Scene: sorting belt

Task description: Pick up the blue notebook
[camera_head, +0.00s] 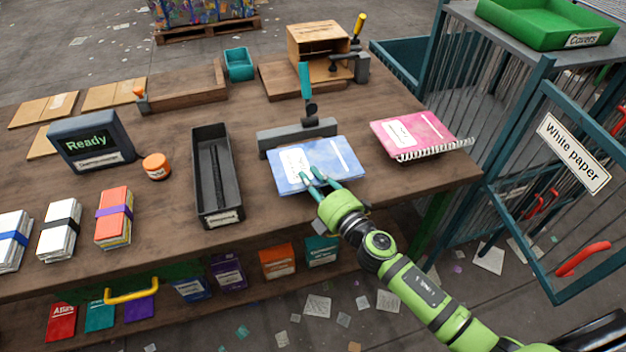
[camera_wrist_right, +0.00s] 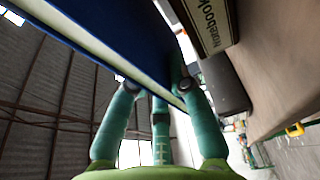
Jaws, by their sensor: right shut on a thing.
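The blue notebook (camera_head: 318,160) lies near the front edge of the wooden table, with a white label on its cover. My right gripper (camera_head: 318,182) reaches it from the front and is shut on its near edge. In the right wrist view the teal fingers (camera_wrist_right: 150,85) of my right gripper stand on both sides of the notebook's edge (camera_wrist_right: 100,45). Whether the notebook is lifted clear of the table cannot be told. My left gripper is not in view.
A pink spiral notebook (camera_head: 415,135) lies right of the blue one. A grey metal bar with a teal-handled lever (camera_head: 297,136) stands right behind it. A long black tray (camera_head: 213,172) is to the left. A cage door labelled "White paper" (camera_head: 573,153) is at the right.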

